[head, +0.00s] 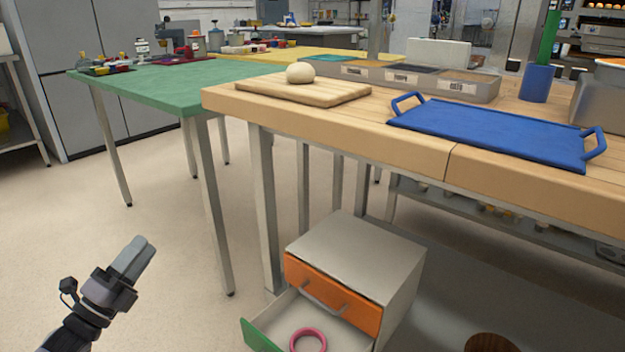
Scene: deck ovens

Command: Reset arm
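My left gripper (138,250) is at the lower left, over the open floor, and points up and to the right. Its two fingers lie side by side with no gap showing and nothing between them. It is apart from the tables and the drawer unit. My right gripper does not show in the head view.
A small drawer unit (345,248) stands under the wooden table (300,118); its lower drawer (258,322) is open with a pink ring (308,340) inside. On the table are a blue tray (490,130), a board (335,92) with dough (300,73), and bins. A green table (180,88) stands behind.

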